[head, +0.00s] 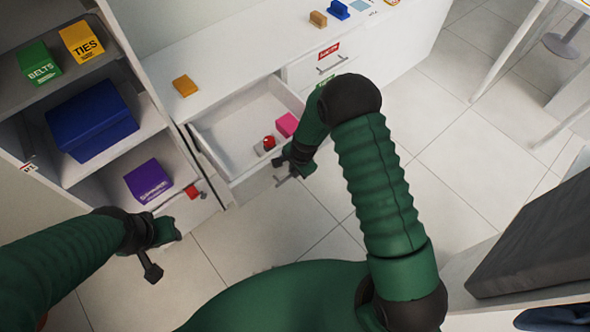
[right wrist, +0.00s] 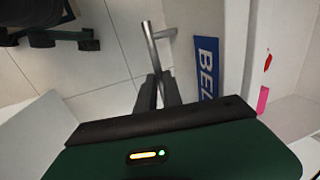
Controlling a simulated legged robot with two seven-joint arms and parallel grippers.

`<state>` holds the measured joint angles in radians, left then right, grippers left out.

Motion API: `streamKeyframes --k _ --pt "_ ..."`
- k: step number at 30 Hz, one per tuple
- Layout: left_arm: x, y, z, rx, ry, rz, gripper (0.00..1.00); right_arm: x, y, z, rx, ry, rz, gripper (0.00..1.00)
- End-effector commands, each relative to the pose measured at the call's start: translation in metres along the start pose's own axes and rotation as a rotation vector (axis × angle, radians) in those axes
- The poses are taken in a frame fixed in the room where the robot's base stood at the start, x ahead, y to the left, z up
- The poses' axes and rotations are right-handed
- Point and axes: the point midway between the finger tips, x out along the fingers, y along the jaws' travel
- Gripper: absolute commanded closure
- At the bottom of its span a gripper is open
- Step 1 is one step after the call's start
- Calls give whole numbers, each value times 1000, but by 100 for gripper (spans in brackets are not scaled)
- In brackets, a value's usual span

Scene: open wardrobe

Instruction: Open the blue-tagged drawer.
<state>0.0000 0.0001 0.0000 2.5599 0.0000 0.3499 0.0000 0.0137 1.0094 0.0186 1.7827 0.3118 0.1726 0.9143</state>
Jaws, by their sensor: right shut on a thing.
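The blue-tagged drawer (head: 222,130) is pulled out of the white cabinet in the head view, its inside showing. In the right wrist view its blue tag (right wrist: 207,66) with white letters is on the drawer front, beside the metal bar handle (right wrist: 149,45). My right gripper (head: 283,179) is at the drawer front and shut on the handle; its dark fingers (right wrist: 159,90) close around the bar in the right wrist view. My left gripper (head: 152,268) hangs apart at the lower left, in front of the wardrobe; its jaw opening is unclear.
A red item (head: 269,142) and a pink box (head: 287,124) lie inside the drawer. Other closed drawers, one with a red tag (head: 328,51), are to the right. Shelves at left hold a blue box (head: 92,121) and a purple box (head: 149,181). Tiled floor in front is clear.

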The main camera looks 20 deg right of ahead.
Motion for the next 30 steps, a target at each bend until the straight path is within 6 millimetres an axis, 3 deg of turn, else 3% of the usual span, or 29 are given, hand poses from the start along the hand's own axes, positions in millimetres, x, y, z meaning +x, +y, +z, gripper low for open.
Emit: streamKeyframes --k 4,5,9,20,23,30 --pt "0 0 0 0 0 0 64 -1 -1 -2 1 4 -4 100" --pt "0 0 0 0 0 0 64 -1 -1 -2 1 4 -4 85" --pt "0 0 0 0 0 0 64 0 0 -1 1 3 -3 67" --pt "-1 0 0 0 0 0 64 -6 -1 -1 0 2 -3 67" --pt "-3 0 -1 0 0 0 64 -22 -2 -1 0 3 -5 67" --pt "-10 0 -2 0 0 0 64 -92 -2 -1 0 3 -6 67"
